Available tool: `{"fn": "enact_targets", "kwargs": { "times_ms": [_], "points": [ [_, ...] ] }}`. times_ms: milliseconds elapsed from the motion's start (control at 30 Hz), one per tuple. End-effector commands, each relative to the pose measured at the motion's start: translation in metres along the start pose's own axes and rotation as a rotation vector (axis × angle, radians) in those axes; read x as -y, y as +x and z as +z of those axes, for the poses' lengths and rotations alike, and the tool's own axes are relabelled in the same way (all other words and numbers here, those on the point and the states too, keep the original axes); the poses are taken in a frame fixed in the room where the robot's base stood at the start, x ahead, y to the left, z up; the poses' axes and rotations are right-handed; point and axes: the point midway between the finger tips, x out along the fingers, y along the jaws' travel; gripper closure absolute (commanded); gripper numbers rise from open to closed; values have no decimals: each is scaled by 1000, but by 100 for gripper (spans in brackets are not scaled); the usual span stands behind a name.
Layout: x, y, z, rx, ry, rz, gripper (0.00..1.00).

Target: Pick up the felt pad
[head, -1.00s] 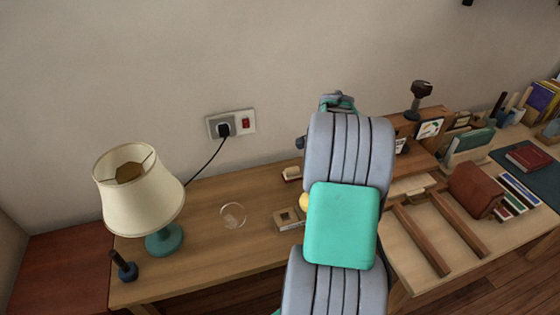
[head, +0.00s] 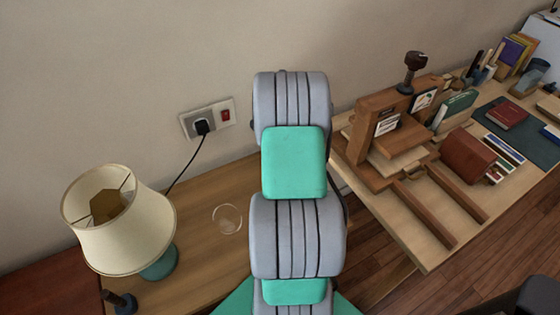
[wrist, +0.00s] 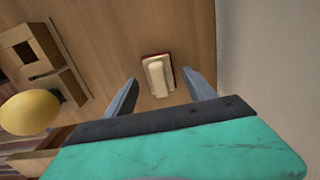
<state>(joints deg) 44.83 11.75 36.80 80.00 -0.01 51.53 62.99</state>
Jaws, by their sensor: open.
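A small cream block on a reddish base, which looks like the felt pad (wrist: 156,76), lies on the wooden desk in the wrist view. My gripper (wrist: 160,78) is open. Its two fingers appear on either side of the pad in the picture, with a gap on both sides. I cannot tell how high the fingers are above the desk. In the head view my arm hides the gripper and the pad.
A wooden holder (wrist: 40,55) and a yellow ball (wrist: 30,112) lie left of the pad in the wrist view; a wall (wrist: 270,60) is right. The head view shows a lamp (head: 118,220), a clear round dish (head: 227,219) and a wooden press (head: 380,135).

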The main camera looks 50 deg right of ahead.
Motion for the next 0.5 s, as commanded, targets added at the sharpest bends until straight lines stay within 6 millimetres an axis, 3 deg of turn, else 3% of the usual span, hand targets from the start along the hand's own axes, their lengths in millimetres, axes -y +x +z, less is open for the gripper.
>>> {"fn": "enact_targets", "kwargs": {
  "times_ms": [100, 300, 500],
  "points": [
    [0, 12, 0, 0, -1, -1, 36],
    [1, 12, 2, -1, -4, -2, 36],
    [1, 12, 2, -1, -4, -1, 53]
  ]
}}
